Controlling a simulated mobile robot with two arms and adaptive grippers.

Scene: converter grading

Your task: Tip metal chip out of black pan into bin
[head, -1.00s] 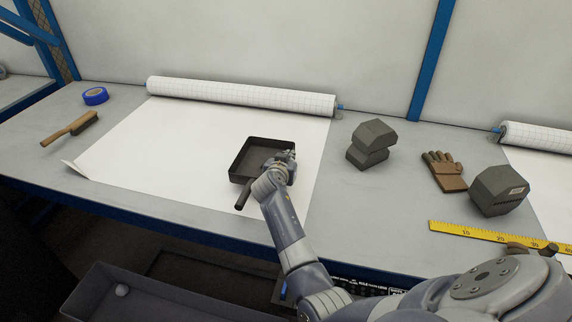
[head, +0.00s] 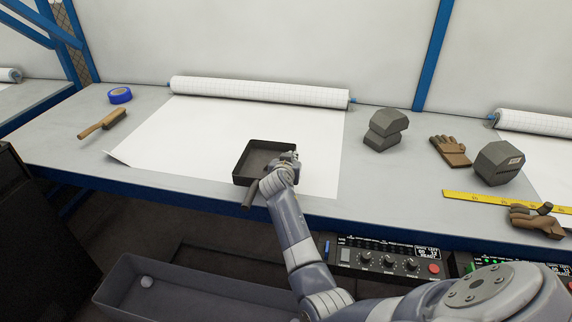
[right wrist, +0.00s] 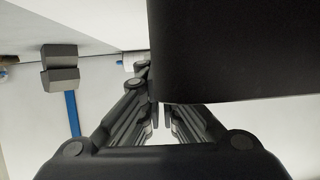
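The black pan (head: 243,172) is a dark square tray with raised walls and a short handle toward the front. It appears level, over the front part of the white paper. My right gripper (head: 287,160) is at the pan's right wall and looks shut on it; the right wrist view shows the fingers (right wrist: 163,112) close together at the dark pan (right wrist: 235,50). I cannot make out a metal chip inside the pan. The long grey bin (head: 220,278) is low in front of the table, with a small pale lump (head: 147,281) in it. My left gripper is out of view.
A brush (head: 102,124) and blue tape (head: 120,95) lie at left. Stacked dark blocks (head: 384,130), gloves (head: 451,151), another block (head: 498,163) and a yellow ruler (head: 490,199) are at right. A paper roll (head: 260,92) lies behind. Control boxes (head: 385,258) are below the table edge.

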